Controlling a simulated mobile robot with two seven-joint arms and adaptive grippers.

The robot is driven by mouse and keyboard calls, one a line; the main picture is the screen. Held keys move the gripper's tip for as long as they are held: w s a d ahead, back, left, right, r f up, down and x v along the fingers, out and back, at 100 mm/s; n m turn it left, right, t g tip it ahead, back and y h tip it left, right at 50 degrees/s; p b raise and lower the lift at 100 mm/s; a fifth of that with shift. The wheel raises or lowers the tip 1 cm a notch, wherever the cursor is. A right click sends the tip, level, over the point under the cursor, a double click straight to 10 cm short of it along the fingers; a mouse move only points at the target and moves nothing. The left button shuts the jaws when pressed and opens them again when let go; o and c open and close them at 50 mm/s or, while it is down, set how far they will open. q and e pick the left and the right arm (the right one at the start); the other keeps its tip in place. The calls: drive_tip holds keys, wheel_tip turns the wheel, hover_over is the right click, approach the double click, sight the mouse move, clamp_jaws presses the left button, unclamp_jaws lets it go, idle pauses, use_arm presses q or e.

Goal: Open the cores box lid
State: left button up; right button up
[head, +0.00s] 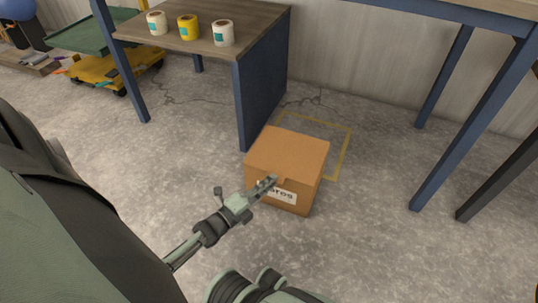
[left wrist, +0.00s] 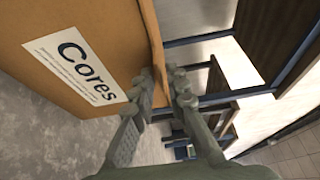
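The brown cardboard cores box (head: 256,190) stands on the floor, and its lid (head: 290,150) lies flat over the top. Its white label partly shows behind my left gripper (head: 270,184). In the left wrist view the label (left wrist: 82,68) reads "Cores". My right gripper is out of view.
A yellow floor marking (head: 345,150) runs behind and right of the box. A blue-legged table (head: 265,28) with several tape rolls stands behind it, its side panel close to the box. Another table's blue leg (head: 445,125) is at right. The floor in front is clear.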

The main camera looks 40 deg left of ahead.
use_arm(q)
clamp_jaws()
